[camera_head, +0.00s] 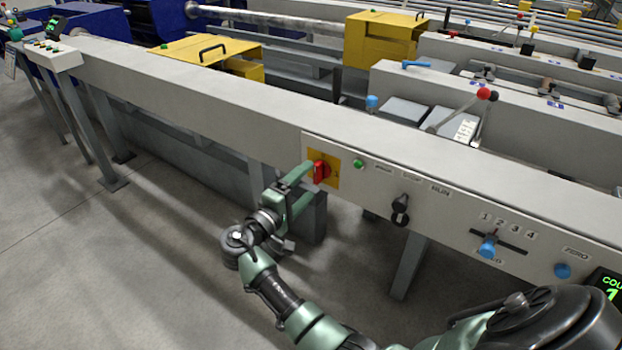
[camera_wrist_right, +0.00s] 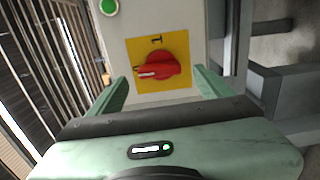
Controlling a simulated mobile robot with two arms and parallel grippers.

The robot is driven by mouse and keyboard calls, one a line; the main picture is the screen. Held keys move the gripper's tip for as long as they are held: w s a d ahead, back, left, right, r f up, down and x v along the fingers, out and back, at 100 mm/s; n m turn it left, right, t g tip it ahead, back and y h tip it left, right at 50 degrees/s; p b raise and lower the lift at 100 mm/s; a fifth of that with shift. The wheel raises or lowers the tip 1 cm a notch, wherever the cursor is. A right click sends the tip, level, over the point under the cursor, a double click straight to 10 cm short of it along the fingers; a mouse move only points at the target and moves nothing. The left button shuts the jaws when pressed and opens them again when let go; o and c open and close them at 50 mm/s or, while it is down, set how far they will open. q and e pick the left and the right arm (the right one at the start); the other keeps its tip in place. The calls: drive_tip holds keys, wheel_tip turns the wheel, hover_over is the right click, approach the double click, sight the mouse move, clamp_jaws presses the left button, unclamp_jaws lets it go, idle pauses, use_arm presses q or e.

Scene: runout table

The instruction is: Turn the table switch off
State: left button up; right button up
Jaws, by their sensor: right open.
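The table switch is a red rotary knob (camera_head: 321,171) on a yellow square plate (camera_head: 331,180), set in the front panel of the long grey table. In the right wrist view the red knob (camera_wrist_right: 157,66) has a white line on its handle, which points left, while a "1" mark sits at the plate's upper edge. My right gripper (camera_head: 302,182) is open, its fingertips just short of the knob; in the wrist view the fingers (camera_wrist_right: 160,88) stand on either side of the plate's lower part. I cannot tell whether they touch it. My left gripper does not show.
A green button (camera_head: 358,163), a black selector (camera_head: 400,210), a blue slider (camera_head: 487,248) and a blue knob (camera_head: 562,270) sit along the panel to the right. A display (camera_head: 608,286) stands at the right edge. The floor in front is clear at left.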

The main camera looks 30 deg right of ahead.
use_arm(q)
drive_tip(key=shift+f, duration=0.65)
use_arm(e)
drive_tip(key=v, duration=0.4)
drive_tip(key=shift+s+a, duration=0.1)
drive_tip(key=shift+a, duration=0.15)
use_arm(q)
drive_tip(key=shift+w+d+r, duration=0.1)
